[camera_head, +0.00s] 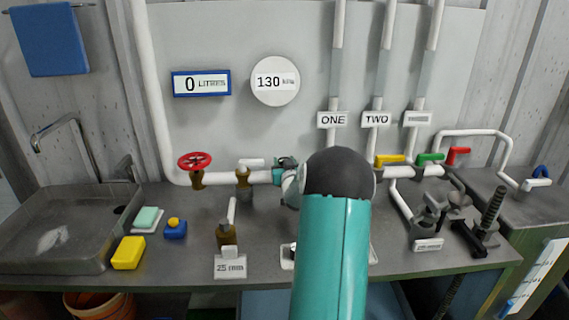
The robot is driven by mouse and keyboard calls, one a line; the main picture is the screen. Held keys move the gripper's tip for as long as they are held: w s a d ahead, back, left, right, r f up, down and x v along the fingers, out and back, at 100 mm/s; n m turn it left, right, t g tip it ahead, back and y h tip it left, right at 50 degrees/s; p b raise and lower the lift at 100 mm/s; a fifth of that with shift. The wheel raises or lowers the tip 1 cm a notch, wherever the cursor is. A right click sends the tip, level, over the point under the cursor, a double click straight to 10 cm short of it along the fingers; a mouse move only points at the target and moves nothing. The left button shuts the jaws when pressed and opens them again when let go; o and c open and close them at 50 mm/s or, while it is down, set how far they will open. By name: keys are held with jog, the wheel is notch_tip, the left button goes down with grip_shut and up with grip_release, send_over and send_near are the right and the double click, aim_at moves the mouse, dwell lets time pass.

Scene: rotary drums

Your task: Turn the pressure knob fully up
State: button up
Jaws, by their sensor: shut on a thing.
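My gripper (285,164) is at the white pipe along the back of the bench, just right of a brass valve (243,178). It is small in view and partly hidden by my teal arm. It is shut on a knob at the pipe, apparently the pressure knob, which the jaws hide almost wholly. I cannot tell how far the knob is turned. The round white pressure gauge (275,82) on the wall above reads 130 kPa. The blue-framed display (201,83) to its left reads 0 litres.
A red handwheel (194,160) stands left of the brass valve. Yellow (390,159), green (430,158) and red (457,155) handles are at right, below pipes labelled ONE and TWO. A sink (62,232), a yellow block (128,253) and a 25 mm label (230,267) are nearer.

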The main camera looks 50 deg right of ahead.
jog(key=shift+m+g+h, duration=0.7)
jog(key=shift+g+h, duration=0.2)
jog(key=o, duration=1)
jog(key=shift+c, duration=0.2)
jog(key=v, duration=1.4)
jog(key=shift+w, duration=0.15)
